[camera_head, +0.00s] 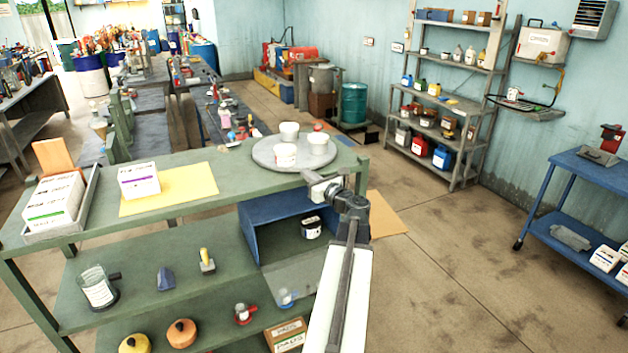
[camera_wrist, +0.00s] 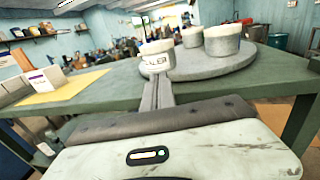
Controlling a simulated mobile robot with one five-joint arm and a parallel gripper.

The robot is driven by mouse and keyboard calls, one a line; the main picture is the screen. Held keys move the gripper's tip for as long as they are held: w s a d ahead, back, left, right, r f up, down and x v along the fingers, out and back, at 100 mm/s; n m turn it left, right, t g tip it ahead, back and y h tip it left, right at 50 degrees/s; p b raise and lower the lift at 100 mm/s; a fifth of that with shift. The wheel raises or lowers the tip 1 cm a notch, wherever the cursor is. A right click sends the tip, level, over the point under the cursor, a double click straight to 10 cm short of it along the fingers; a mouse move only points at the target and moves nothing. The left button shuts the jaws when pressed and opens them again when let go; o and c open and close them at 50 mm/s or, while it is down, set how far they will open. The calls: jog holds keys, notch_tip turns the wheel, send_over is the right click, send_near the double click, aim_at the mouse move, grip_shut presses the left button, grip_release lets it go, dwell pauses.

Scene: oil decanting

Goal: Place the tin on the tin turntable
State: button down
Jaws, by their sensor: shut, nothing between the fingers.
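The round grey turntable (camera_head: 263,152) lies on the green bench top and also shows in the wrist view (camera_wrist: 205,70). My gripper (camera_head: 311,178) is shut and empty at the turntable's near edge. In the wrist view its fingertips (camera_wrist: 157,80) point at a white tin with dark lettering (camera_wrist: 157,58); whether they touch it I cannot tell. Another dark-and-white tin (camera_head: 311,229) sits in the blue open-fronted box below.
The green bench (camera_head: 225,163) holds a yellow sheet (camera_head: 185,190), a white box (camera_head: 139,179) and a tray of white cartons (camera_head: 53,200) at left. The blue box (camera_head: 262,225) stands on the shelf beneath. Open floor lies to the right, before a blue cart (camera_head: 590,176).

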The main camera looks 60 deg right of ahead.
aim_at(291, 163)
jog(key=x, duration=0.7)
jog(key=shift+d, duration=0.1)
jog(key=shift+w, duration=0.1)
jog(key=x, duration=0.3)
jog(key=shift+w+d, duration=0.2)
jog(key=shift+w, duration=0.1)
jog(key=shift+s, duration=0.1)
jog(key=shift+a, duration=0.1)
